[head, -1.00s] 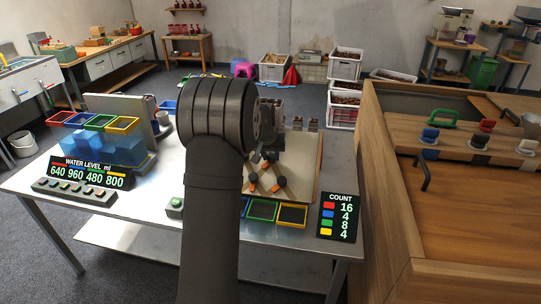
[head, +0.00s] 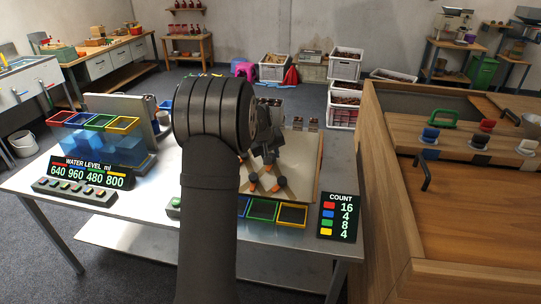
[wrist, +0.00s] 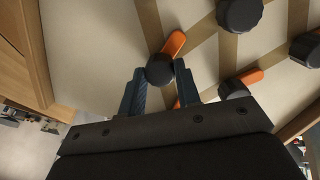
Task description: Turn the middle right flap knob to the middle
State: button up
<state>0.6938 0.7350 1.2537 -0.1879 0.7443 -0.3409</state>
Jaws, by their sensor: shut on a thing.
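The flap board (head: 305,160) is a pale panel with tan strips on the metal table. In the wrist view, my gripper (wrist: 159,72) has its two blue fingers on either side of a round dark knob (wrist: 160,68), the middle right flap knob, and is shut on it. Its orange flap (wrist: 175,42) sticks out up and right from under it. More dark knobs show in the wrist view, one at the top (wrist: 240,14) and one on the right (wrist: 235,88) with an orange flap. In the head view, my gripper (head: 268,158) is over the board and partly hides it.
Open coloured bins, including a green one (head: 262,211) and a yellow one (head: 292,215), sit along the board's near edge. A count display (head: 339,217) stands to their right. A wooden counter (head: 440,210) rises right of the table. Water tanks (head: 118,145) stand at left.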

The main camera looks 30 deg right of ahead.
jog(key=shift+n, duration=1.1)
jog(key=o, duration=1)
jog(key=v, duration=1.7)
jog(key=shift+a+r, duration=0.1)
jog(key=shift+a, duration=0.2)
